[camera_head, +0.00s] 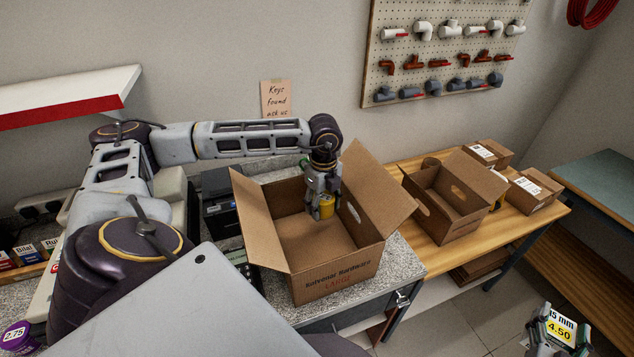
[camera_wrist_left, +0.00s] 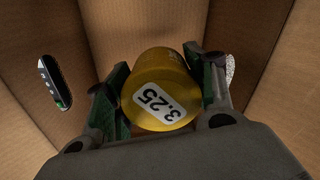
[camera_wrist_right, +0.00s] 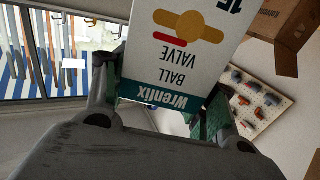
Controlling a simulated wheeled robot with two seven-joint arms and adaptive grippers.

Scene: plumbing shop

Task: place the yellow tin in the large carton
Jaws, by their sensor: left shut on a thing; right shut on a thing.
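The yellow tin (camera_head: 326,207) is held in my left gripper (camera_head: 323,198), inside the opening of the large carton (camera_head: 335,282). The left wrist view shows the tin (camera_wrist_left: 158,90) with a 3.25 label, clamped between both fingers (camera_wrist_left: 160,95), with cardboard walls around it. Whether the tin touches the carton floor I cannot tell. The large carton stands on the grey counter with its flaps open. My right gripper (camera_head: 556,335) is at the lower right, shut on a ball valve box (camera_wrist_right: 175,45) that carries a 4.50 label in the head view (camera_head: 561,328).
A smaller open carton (camera_head: 446,207) stands on the wooden table (camera_head: 408,174) to the right, with small closed boxes (camera_head: 532,190) beyond it. A dark device (camera_head: 219,205) stands left of the large carton. A pegboard of fittings (camera_head: 440,50) hangs on the wall.

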